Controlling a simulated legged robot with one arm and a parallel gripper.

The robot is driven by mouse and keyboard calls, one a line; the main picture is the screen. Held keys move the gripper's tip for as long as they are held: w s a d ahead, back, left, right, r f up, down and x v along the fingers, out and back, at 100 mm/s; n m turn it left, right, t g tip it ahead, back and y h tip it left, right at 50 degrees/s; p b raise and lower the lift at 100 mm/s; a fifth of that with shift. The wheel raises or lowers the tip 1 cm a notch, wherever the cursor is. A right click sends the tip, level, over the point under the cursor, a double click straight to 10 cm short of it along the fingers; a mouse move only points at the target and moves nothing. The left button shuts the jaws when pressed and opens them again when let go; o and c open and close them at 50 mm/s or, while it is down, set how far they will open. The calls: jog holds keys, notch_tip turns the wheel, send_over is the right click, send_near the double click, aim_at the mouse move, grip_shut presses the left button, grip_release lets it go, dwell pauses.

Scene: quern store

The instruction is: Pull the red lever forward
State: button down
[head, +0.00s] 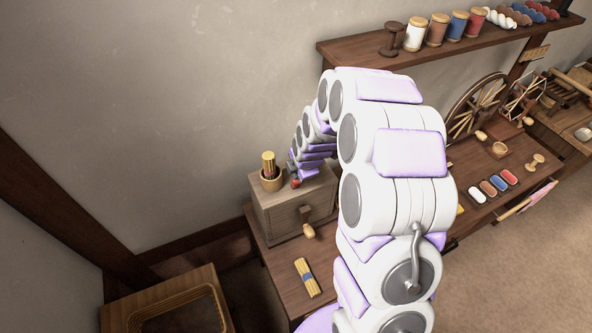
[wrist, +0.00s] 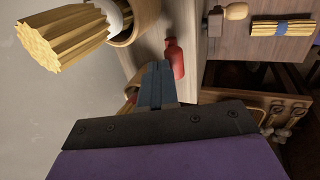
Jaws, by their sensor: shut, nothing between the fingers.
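The red lever (head: 295,183) is a small red piece on top of the wooden box (head: 283,218), just right of the cup of sticks. In the wrist view the red lever (wrist: 176,58) shows its rounded red end right by the fingertips. My gripper (wrist: 157,68) is shut, its dark fingers pressed together with nothing between them. Its tips are beside the lever; I cannot tell whether they touch it. In the head view my gripper (head: 292,166) is small and partly hidden by my arm, above the box top.
A wooden cup (head: 271,182) with a bundle of sticks stands close left of the lever. A wooden knob (head: 308,230) juts from the box front. A banded stick bundle (head: 307,278) lies on the bench. A shelf (head: 345,52) with spools is behind my arm.

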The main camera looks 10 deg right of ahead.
jog(key=shift+w, duration=0.1)
jog(key=shift+r, duration=0.85)
